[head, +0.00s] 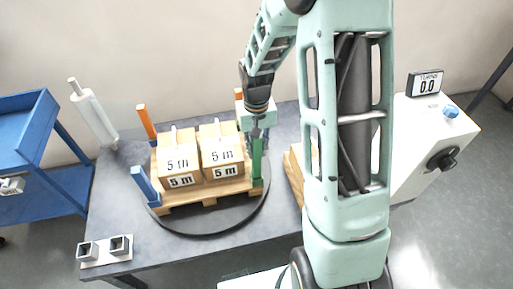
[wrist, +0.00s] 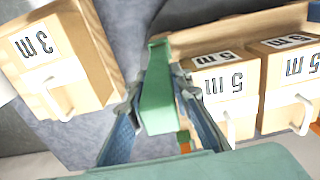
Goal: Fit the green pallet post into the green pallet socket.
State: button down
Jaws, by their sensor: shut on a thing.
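My gripper (head: 257,132) is shut on the green pallet post (head: 257,158), over the front right corner of the wooden pallet (head: 207,195). The post looks upright in the head view, its lower end close to that corner. In the wrist view the green post (wrist: 158,95) runs between the two fingers (wrist: 160,88). A dark green patch (head: 257,182) at the corner may be the green socket. I cannot tell whether the post's lower end is in it or just above it.
Cartons marked 5 m (head: 221,155) fill the pallet, close to the post. An orange post (head: 146,122) and a blue post (head: 144,183) stand at other corners. The pallet rests on a dark round plate (head: 212,230). A 3 m carton (wrist: 60,55) is nearby.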

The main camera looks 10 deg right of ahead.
aim_at(257, 157)
jog(key=shift+f+b, duration=1.7)
jog(key=shift+f, duration=0.65)
jog(key=c, duration=1.7)
grip_release()
jog(key=shift+o, duration=0.2)
jog(key=shift+r, duration=0.15)
notch_tip(257, 157, up, 12)
jog(key=shift+f, duration=0.1)
